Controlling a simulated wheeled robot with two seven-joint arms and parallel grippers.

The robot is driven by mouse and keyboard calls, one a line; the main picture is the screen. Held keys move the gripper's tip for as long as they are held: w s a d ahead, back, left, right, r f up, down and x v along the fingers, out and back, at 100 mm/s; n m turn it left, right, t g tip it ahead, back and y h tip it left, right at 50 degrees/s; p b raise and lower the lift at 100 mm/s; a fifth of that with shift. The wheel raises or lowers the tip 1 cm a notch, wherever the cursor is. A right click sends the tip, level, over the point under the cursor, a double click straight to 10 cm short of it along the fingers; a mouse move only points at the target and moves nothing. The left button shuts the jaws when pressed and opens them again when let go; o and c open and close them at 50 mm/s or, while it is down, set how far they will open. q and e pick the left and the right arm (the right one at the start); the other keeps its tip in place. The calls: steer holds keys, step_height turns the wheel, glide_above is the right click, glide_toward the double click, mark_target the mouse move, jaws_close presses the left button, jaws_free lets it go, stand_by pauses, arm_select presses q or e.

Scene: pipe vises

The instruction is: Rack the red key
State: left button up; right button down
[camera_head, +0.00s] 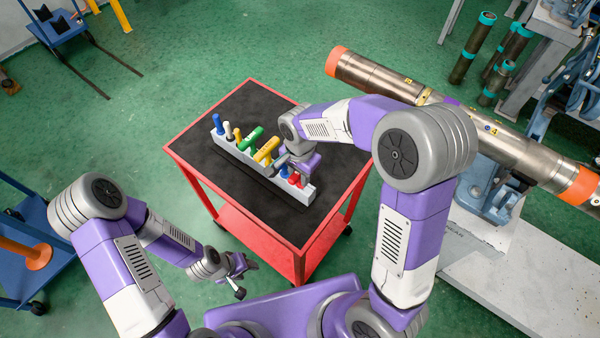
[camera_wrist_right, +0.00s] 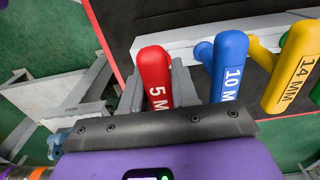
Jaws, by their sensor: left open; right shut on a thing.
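The red key (camera_wrist_right: 155,72), marked 5 MM, stands between the grey fingers of my right gripper (camera_wrist_right: 157,92) in the right wrist view. The gripper is shut on it. In the head view the red key (camera_head: 295,179) shows at the near right end of the white rack (camera_head: 262,177), just below my right gripper (camera_head: 290,168). Its lower end is hidden, so I cannot tell whether it sits in the rack. My left gripper (camera_head: 238,277) is open and empty, low to the left of the cart.
The rack lies on the black top of a red cart (camera_head: 240,105). A blue 10 MM key (camera_wrist_right: 228,62) stands close beside the red one, then a yellow 14 MM key (camera_wrist_right: 290,65). Green, white and other keys fill the far end. A large pipe (camera_head: 390,82) lies at right.

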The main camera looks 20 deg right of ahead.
steer(key=shift+f, duration=0.3)
stand_by(0.6)
steer(key=c, duration=0.8)
jaws_free()
step_height(320, 180, up, 8)
steer(key=shift+f+p, duration=0.2)
steer(key=shift+p, duration=0.55)
